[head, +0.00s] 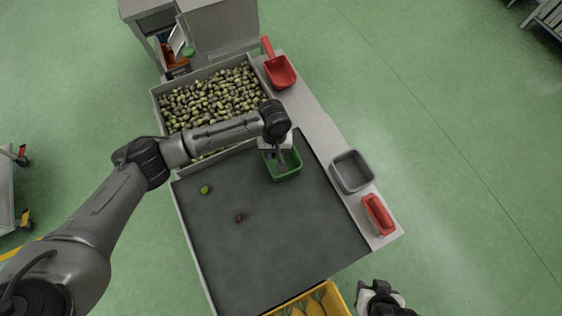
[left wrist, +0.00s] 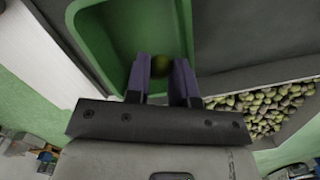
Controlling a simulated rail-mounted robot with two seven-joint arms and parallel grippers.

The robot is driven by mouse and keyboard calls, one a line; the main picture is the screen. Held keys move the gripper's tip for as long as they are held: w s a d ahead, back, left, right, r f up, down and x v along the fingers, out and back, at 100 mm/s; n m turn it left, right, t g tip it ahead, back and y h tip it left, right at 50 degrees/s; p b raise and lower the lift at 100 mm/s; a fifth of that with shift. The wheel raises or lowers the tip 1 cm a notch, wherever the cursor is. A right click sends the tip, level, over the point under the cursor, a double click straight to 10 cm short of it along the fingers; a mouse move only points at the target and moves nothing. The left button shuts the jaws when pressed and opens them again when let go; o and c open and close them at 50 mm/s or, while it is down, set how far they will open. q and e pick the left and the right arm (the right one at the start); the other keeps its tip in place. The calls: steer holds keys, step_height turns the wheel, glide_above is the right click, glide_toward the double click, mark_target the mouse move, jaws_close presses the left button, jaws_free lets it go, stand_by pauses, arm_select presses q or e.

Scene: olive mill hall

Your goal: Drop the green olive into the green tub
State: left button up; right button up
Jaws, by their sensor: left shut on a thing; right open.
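The green tub (head: 292,172) stands on the dark sorting mat (head: 290,240), near its far right edge. My left gripper (head: 281,161) is over the tub, pointing down. In the left wrist view, its two fingers (left wrist: 162,82) are shut on a green olive (left wrist: 160,66), with the green tub (left wrist: 85,20) beyond them. The held olive is hidden in the head view. Another green olive (head: 205,190) lies at the left of the mat, and a dark red olive (head: 239,217) lies nearer the middle. My right gripper (head: 380,292) is open at the bottom edge, apart from the table.
A large bin of olives (head: 212,100) stands behind the mat. A red scoop (head: 279,71), a grey tub (head: 351,172) and a red tub (head: 378,214) sit along the right ledge. A yellow crate (head: 318,303) is at the front. The mat's front half is clear.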

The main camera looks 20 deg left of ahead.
arm_select(q)
steer(key=o, duration=1)
steer(key=shift+c, duration=0.2)
step_height(320, 180, up, 14)
steer(key=w+p, duration=0.1)
steer(key=p, duration=0.1)
steer(key=shift+w+a+f, duration=0.2)
steer(key=shift+w+a, duration=0.05)
stand_by(0.3)
